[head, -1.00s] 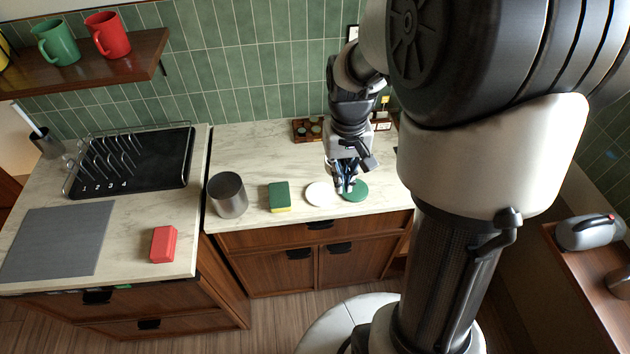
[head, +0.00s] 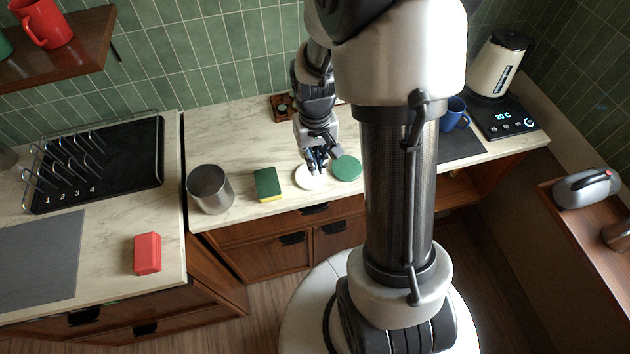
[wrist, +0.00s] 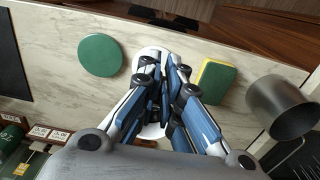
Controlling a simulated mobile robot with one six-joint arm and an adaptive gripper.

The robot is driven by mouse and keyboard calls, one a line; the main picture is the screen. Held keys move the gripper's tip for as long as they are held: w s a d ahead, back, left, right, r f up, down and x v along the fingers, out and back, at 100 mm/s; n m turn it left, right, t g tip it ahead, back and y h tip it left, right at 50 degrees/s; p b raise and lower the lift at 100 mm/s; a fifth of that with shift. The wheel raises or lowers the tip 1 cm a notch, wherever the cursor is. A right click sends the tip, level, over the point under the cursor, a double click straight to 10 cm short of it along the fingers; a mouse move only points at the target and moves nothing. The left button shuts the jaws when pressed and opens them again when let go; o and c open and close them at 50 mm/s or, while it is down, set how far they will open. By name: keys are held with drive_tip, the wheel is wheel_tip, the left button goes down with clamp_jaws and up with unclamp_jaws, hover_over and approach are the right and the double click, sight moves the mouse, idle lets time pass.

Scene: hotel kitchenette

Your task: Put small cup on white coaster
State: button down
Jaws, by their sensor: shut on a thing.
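The white coaster (head: 309,182) lies on the counter between the sponge and the green coaster (head: 347,168). My gripper (head: 317,168) is over the white coaster, its fingers pointing down and shut. In the wrist view the fingers (wrist: 165,95) cover much of the white coaster (wrist: 150,53), while the green coaster (wrist: 99,55) is bare to its left. The small cup between the fingers is almost wholly hidden; I cannot make out its shape, or whether it touches the coaster.
A green-and-yellow sponge (head: 267,184) and a metal canister (head: 209,189) stand left of the coasters. A blue mug (head: 453,115) and a kettle (head: 499,65) are at the right. A red block (head: 147,253) lies on the left counter. A small dark wooden rack (head: 283,107) sits behind.

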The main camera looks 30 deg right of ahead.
wheel_tip(320, 180, down, 9)
drive_tip(key=shift+w+r+b, duration=0.1)
drive_tip(key=shift+b, duration=0.8)
drive_tip(key=c, duration=2.2)
unclamp_jaws()
drive_tip(key=shift+f, duration=0.2)
drive_tip(key=shift+c, duration=0.2)
drive_tip(key=o, duration=0.5)
drive_tip(key=shift+r, duration=0.1)
drive_tip(key=shift+c, duration=0.2)
